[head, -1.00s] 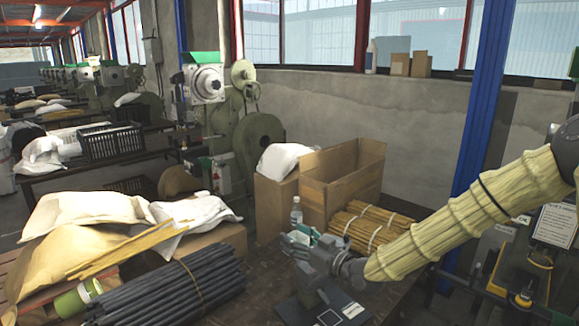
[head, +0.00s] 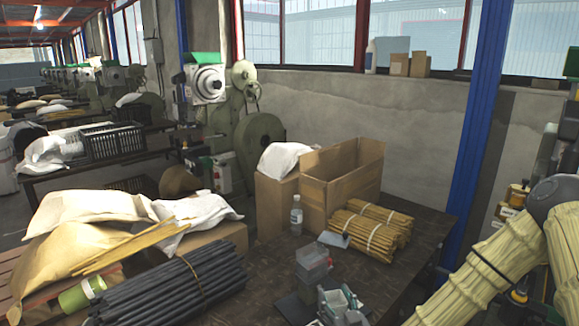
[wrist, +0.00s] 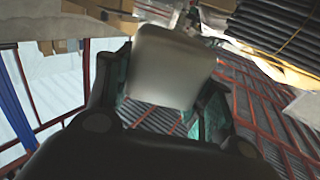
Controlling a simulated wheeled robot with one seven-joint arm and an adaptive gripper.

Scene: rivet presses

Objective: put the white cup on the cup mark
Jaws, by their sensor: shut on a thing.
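The white cup (wrist: 172,72) shows in the wrist view as a blurred, pale, squarish shape between my fingers. My gripper (wrist: 158,92) is shut on it. In the head view my gripper (head: 340,300) is low at the bottom edge, over the near part of the dark table. A dark mat (head: 292,308) lies beside and behind it, mostly covered from view. The cup mark cannot be made out now. I cannot tell whether the cup touches the table.
Grey box-like shapes (head: 312,258) stand just behind my gripper. Further back are a clear bottle (head: 296,215), bundled sticks (head: 370,232) and an open carton (head: 340,180). Dark rods (head: 170,285) lie at left. Table to the right of the sticks is bare.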

